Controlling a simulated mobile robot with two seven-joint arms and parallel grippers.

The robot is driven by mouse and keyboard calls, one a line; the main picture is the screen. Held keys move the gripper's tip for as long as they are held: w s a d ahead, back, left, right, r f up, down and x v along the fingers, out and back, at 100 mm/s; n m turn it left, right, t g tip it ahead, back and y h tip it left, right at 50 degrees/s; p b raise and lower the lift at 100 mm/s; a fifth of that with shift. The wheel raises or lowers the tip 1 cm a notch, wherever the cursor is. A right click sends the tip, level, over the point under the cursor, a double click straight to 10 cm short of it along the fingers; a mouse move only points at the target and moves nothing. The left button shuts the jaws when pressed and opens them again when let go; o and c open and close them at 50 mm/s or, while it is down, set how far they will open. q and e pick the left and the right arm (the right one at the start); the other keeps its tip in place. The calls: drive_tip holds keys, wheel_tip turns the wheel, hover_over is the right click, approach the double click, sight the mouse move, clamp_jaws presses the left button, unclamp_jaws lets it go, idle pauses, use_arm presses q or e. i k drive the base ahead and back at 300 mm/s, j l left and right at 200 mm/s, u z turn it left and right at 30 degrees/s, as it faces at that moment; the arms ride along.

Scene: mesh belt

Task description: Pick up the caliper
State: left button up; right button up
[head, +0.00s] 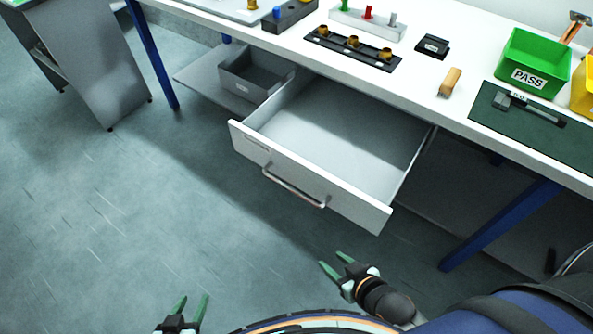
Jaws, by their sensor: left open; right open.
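The caliper (532,109) is dark grey and lies flat on a dark green mat (490,118) at the right of the workbench, its jaw end to the left. My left gripper (194,298) is at the bottom edge of the view, over the floor, open and empty. My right gripper (331,259) is also over the floor, in front of the open drawer, open and empty. Both grippers are far from the caliper and touch nothing.
A white drawer (335,130) stands pulled out from the white workbench (460,50), its inside empty. A green bin (530,60) marked PASS stands behind the mat, beside a yellow bin (586,90). A grey bin (245,80) sits on the lower shelf.

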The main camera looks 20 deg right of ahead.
sight(561, 121)
drive_tip(key=z, duration=1.9)
drive_tip(key=u, duration=0.65)
drive_tip(key=l+u, duration=0.2)
drive_tip(key=u, duration=0.15)
drive_tip(key=l+u, duration=0.45)
drive_tip(key=u, duration=0.25)
drive_tip(key=k+l+u, duration=0.1)
drive_tip(key=l+u, duration=0.15)
drive_tip(key=l, duration=0.2)
drive_tip(key=k+l+u, duration=0.1)
drive_tip(key=l+u, duration=0.2)
drive_tip(key=k+l, duration=0.1)
drive_tip(key=l, duration=0.2)
drive_tip(key=k+l+u, duration=0.1)
drive_tip(key=l, duration=0.25)
drive_tip(key=k+l, duration=0.15)
drive_tip(key=l, duration=0.15)
drive_tip(key=u, duration=0.05)
